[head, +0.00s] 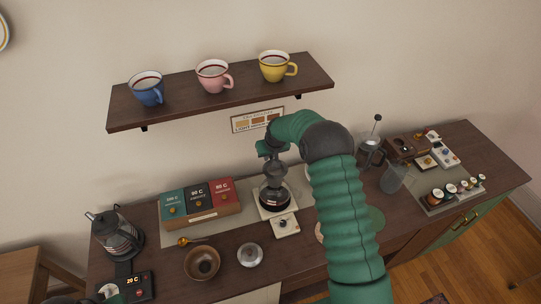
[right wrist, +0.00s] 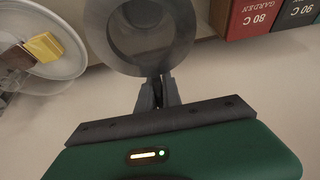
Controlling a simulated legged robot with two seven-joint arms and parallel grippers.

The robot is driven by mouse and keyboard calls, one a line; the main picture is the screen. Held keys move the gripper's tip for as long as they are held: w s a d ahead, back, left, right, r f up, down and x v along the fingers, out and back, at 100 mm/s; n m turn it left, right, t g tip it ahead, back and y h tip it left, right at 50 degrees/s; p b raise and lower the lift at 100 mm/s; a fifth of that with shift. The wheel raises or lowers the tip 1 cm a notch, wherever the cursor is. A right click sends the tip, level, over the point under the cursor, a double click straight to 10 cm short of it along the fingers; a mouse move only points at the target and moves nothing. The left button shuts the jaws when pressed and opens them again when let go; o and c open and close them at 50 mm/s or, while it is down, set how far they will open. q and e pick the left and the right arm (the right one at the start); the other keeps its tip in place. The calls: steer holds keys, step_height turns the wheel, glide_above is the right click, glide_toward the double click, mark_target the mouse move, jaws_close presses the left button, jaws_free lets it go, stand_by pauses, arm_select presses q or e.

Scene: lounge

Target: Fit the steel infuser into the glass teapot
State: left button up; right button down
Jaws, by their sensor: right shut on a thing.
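The steel infuser (head: 276,171) is a grey cup held upright over the glass teapot (head: 275,196), which has dark liquid in its lower part. From the head view I cannot tell whether its bottom is inside the teapot's mouth. My right gripper (head: 266,151) is shut on the infuser's side. In the right wrist view the fingers (right wrist: 157,95) pinch it, and the infuser's round rim (right wrist: 98,32) shows beyond them. My green right arm hides part of the table.
The teapot stands on a pale mat, with a small scale (head: 285,225) in front. Boxes marked with temperatures (head: 200,203) are to the left. A round steel lid-like piece (head: 250,255) and a brown bowl (head: 202,263) lie in front. A shelf (head: 225,92) with mugs hangs above.

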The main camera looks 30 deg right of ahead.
arm_select(q)
steer(key=shift+d+f, duration=0.2)
steer(key=shift+d, duration=0.25)
arm_select(e)
steer(key=shift+f, duration=0.35)
arm_select(q)
steer(key=shift+f+b, duration=0.1)
steer(key=shift+b, duration=0.2)
steer(key=shift+a+f, duration=0.2)
steer(key=shift+a, duration=0.1)
arm_select(e)
steer(key=shift+a+f, duration=0.25)
arm_select(q)
steer(key=shift+d+f+b, duration=0.2)
steer(key=shift+f+b, duration=0.15)
steer(key=shift+b, duration=0.2)
arm_select(e)
steer(key=shift+d+f, duration=0.2)
steer(key=shift+f, duration=0.4)
arm_select(q)
steer(key=shift+a+f+b, duration=0.1)
steer(key=shift+f+b, duration=0.2)
arm_select(e)
steer(key=shift+a+f, duration=0.1)
steer(key=shift+f, duration=0.25)
